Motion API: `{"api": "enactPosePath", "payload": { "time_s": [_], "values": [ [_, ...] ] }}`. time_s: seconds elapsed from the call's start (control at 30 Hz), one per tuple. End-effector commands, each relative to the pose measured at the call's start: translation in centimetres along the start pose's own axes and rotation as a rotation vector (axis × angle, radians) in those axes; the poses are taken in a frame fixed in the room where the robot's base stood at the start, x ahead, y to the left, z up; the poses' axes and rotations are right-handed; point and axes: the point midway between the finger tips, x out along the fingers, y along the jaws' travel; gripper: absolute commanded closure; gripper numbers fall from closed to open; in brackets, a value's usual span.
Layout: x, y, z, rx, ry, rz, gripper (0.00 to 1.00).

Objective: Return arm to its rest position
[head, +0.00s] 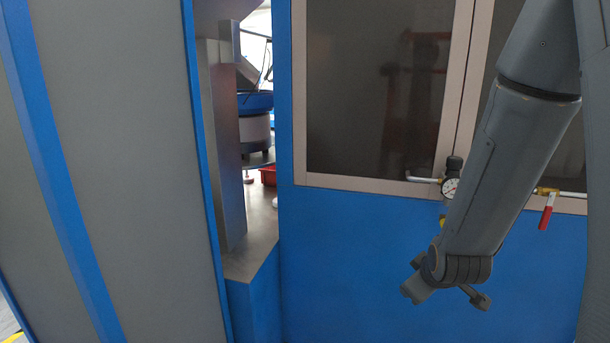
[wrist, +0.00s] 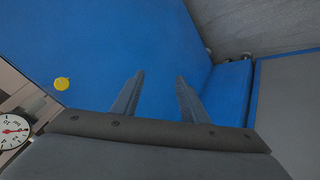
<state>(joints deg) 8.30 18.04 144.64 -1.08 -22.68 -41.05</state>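My arm (head: 500,165) hangs down at the right of the head view, in front of the blue machine (head: 400,245). My gripper shows in the wrist view (wrist: 160,95) with its two fingers apart and nothing between them. Behind the fingers is the blue panel of the machine.
A pressure gauge (head: 450,188) and a red-handled valve (head: 547,210) sit close beside my arm. The gauge also shows in the wrist view (wrist: 12,131). A grey and blue cabinet wall (head: 120,150) fills the left. A gap shows a metal bench (head: 250,245) and a red bin (head: 268,177).

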Motion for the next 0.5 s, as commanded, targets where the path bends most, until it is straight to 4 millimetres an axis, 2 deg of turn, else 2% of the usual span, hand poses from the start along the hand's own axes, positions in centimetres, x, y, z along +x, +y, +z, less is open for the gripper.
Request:
{"api": "enactPosePath", "payload": {
  "time_s": [0.1,0.3,0.5],
  "values": [
    [-2.8,-3.2,0.9,0.149,-0.122,-0.114,0.60],
    [-8.8,-8.1,3.4,0.389,-0.380,-0.248,0.60],
    [-13.7,-10.9,5.4,0.536,-0.580,-0.291,0.60]
  ]
}}
